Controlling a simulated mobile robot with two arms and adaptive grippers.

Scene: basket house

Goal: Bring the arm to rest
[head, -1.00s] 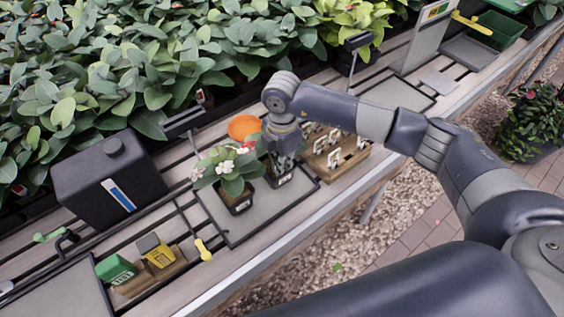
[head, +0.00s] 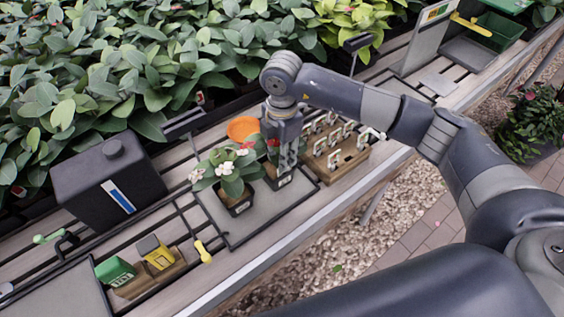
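My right gripper (head: 286,160) points straight down at the middle of the bench, its fingers just in front of or around a small dark pot (head: 279,180) with red flowers. The gripper partly covers this pot and its plant. I cannot tell whether the fingers touch the pot or how far apart they are. A second dark pot (head: 237,203) with white flowers stands upright just to the left, on the same grey tray (head: 238,237). My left gripper is out of view.
A wooden rack (head: 345,160) with several white tags stands right of the gripper, and an orange bowl (head: 243,128) behind. A dark canister (head: 108,180) and small green (head: 115,270) and yellow (head: 156,252) boxes are at left. Dense foliage (head: 150,60) lines the back.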

